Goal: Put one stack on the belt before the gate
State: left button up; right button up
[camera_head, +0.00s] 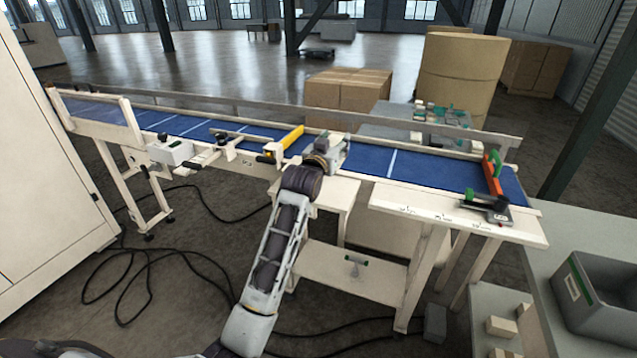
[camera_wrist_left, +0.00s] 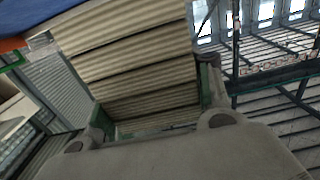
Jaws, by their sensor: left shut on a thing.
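My left gripper (camera_head: 336,151) is over the near side of the blue belt (camera_head: 430,170), at the middle of the conveyor. In the left wrist view it is shut on a stack of brown ridged sheets (camera_wrist_left: 130,55), with a green-lined finger on each side. The head view hardly shows this stack, and I cannot tell whether it touches the belt. An orange bar with a green handle (camera_head: 492,172) crosses the belt near its right end. A yellow bar (camera_head: 284,143) crosses it left of my gripper. My right gripper is not in view.
A pale ledge (camera_head: 440,222) runs along the belt's near right side. A grey bin (camera_head: 600,300) stands at the lower right, beside small pale blocks (camera_head: 500,327). Brown boxes (camera_head: 345,92) and a large roll (camera_head: 460,75) stand behind. Belt between gripper and orange bar is clear.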

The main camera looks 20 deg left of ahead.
pick_arm(q)
jog(key=shift+r, duration=0.1)
notch_tip(320, 180, down, 5)
jog(key=shift+f, duration=2.6)
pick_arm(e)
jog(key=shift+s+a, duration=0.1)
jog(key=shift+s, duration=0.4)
